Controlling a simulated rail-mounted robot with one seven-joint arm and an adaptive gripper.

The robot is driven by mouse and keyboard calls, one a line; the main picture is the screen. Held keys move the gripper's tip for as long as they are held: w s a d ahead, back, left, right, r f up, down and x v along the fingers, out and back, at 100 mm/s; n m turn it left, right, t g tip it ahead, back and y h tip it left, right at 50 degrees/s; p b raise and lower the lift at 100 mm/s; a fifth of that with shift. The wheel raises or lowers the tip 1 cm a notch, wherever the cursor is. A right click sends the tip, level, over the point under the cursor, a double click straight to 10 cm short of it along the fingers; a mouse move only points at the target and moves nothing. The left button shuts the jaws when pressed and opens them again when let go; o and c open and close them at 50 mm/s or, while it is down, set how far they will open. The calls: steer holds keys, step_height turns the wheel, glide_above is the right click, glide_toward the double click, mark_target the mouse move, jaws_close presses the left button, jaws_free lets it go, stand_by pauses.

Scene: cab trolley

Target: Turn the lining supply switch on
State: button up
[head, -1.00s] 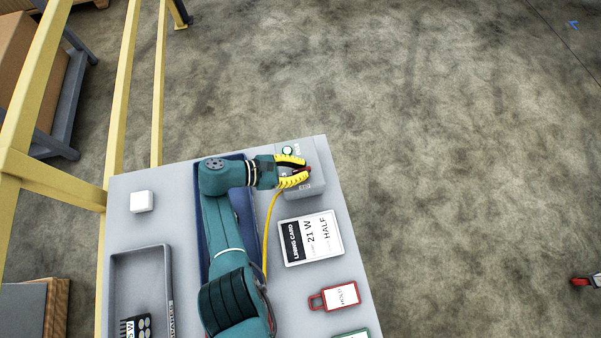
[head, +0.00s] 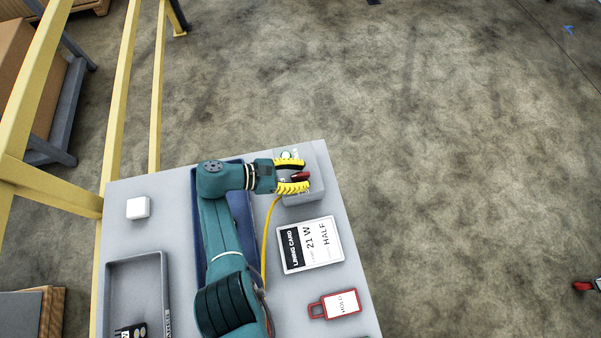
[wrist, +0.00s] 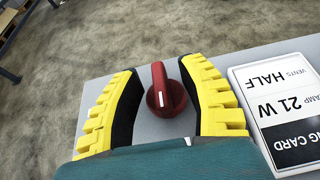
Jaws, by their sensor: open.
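The lining supply switch is a grey box (head: 313,160) at the far right corner of the grey trolley top, with a red rotary knob (head: 301,176) and a pale green lamp (head: 286,155). In the wrist view the red knob (wrist: 166,92) shows its raised handle with a white mark at the near end. My gripper (head: 306,176) has yellow ribbed fingers, open on either side of the knob. In the wrist view a gap shows between the knob and each finger of my gripper (wrist: 165,85). The lettering on the box is partly hidden by the fingers.
A lining card (head: 310,245) reading 21 W and HALF lies beside the box. A red HOLD tag (head: 335,305), a grey tray (head: 137,262), a white block (head: 138,208) and a blue tray (head: 242,210) under my arm share the top. A yellow frame (head: 113,100) stands at left.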

steer(key=v, duration=1.2)
steer(key=shift+r, duration=0.1)
